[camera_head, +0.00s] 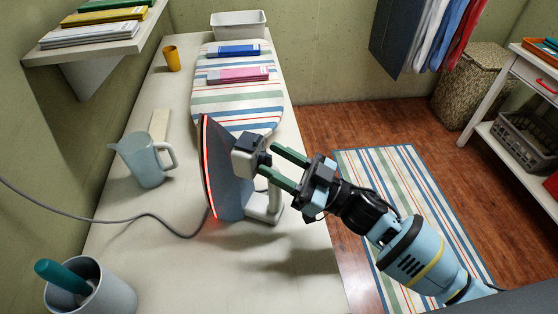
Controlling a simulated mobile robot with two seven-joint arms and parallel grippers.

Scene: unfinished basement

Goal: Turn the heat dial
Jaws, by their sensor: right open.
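A blue-grey iron (232,190) stands upright on its heel on the white worktop (130,225), with a glowing red line along the edge of its plate. A pale block with a dark end (247,153) sticks out on its right side near the top. I cannot tell for sure whether this block is the heat dial. My right gripper (267,159) comes in from the right. Its two green fingers are apart and point at this block, with the fingertips close to it. Contact cannot be made out. My left gripper is not in view.
A grey cord (110,216) runs left from the iron. A blue-grey jug (147,160) and a grey cup with a teal-handled item (98,290) stand to its left. A striped ironing pad (238,100) with books lies behind. The front middle of the worktop is clear.

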